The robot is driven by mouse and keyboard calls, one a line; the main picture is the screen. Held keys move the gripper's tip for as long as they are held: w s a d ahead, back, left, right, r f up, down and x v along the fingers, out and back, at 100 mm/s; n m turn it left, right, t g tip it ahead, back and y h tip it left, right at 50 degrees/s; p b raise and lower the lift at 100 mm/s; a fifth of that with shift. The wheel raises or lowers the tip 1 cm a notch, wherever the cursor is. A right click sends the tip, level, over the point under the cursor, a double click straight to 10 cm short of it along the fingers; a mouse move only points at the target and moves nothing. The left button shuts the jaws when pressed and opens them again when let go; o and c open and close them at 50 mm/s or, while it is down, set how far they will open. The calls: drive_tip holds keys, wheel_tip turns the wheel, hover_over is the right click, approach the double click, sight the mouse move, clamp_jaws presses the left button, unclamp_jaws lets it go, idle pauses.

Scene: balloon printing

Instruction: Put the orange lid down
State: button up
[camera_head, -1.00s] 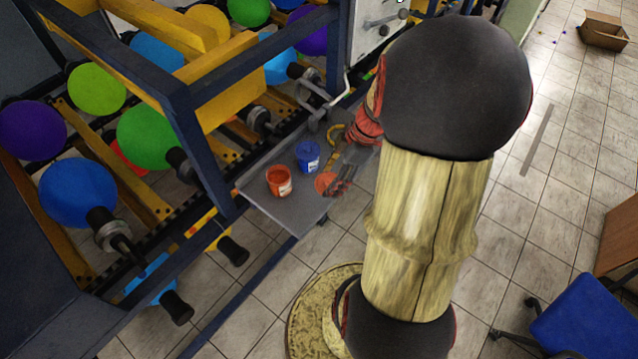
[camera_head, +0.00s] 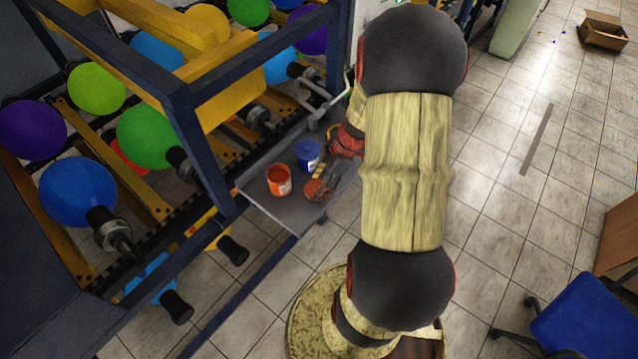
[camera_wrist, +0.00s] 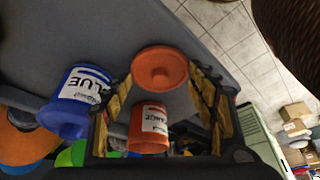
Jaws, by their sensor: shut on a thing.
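The orange lid (camera_head: 313,190) is a flat disc beside the orange bucket, at the grey shelf's right part. I cannot tell whether the lid touches the shelf. The orange bucket (camera_head: 280,187) stands upright, its top appearing open. The wrist view shows this bucket (camera_wrist: 149,128) between my fingers, beyond the lid.
A blue bucket (camera_head: 307,158) stands behind the orange one, close to my gripper. The grey shelf (camera_head: 283,215) has bare room at its front. The dark blue machine frame (camera_head: 205,150) with balloons borders the shelf on the left.

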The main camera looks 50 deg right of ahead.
drive_tip(key=shift+f, duration=0.15)
drive_tip(key=o, duration=0.7)
drive_tip(key=shift+o, duration=0.2)
drive_tip(key=v, duration=1.2)
drive_tip(key=w+a+r+m+h, duration=0.2)
drive_tip(key=a+r+m, duration=0.1)
drive_tip(key=a+r, duration=0.85)
drive_tip(key=s+a+r+m+t, duration=0.1)
drive_tip(key=s+a+r+m, duration=0.1)
drive_tip(key=a, duration=0.3)
drive_tip(key=s+a+r+m+t+h, duration=0.1)
drive_tip(key=s+a+r+m, duration=0.1)
drive_tip(key=a, duration=0.3)
drive_tip(key=s+a+r+m, duration=0.2)
drive_tip(key=a+r, duration=0.1)
drive_tip(key=a, duration=0.2)
drive_tip(key=shift+s+r+m+t+p, duration=0.15)
drive_tip(key=shift+r+m+t+p, duration=0.15)
drive_tip(key=shift+m+t, duration=0.1)
